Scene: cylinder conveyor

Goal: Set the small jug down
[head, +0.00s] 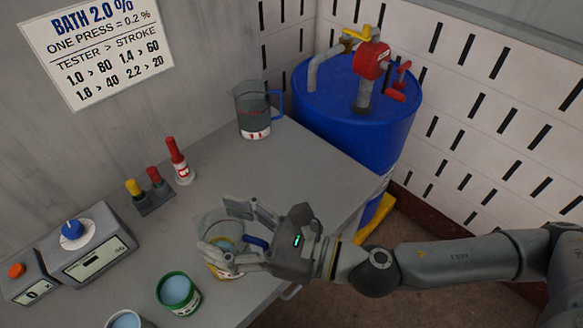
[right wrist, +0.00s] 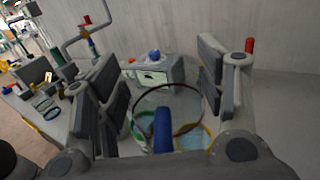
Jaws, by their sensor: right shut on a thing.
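The small jug (head: 214,224) is clear, with a blue handle (head: 256,242). My right gripper (head: 226,228) is shut on it, with one finger on each side and the handle towards the palm. In the right wrist view the jug's dark round rim (right wrist: 168,86) and blue handle (right wrist: 162,130) show between the fingers. A yellow-rimmed cup (head: 224,272) shows just below and partly behind the jug and fingers. The gap between jug and counter is hidden. My left gripper is not in view.
A green cup (head: 178,293) and another cup (head: 125,321) stand left of the jug on the grey counter (head: 300,165). A larger jug (head: 253,112), colored bottles (head: 178,162), a tester (head: 88,243) and a blue drum (head: 345,110) stand around.

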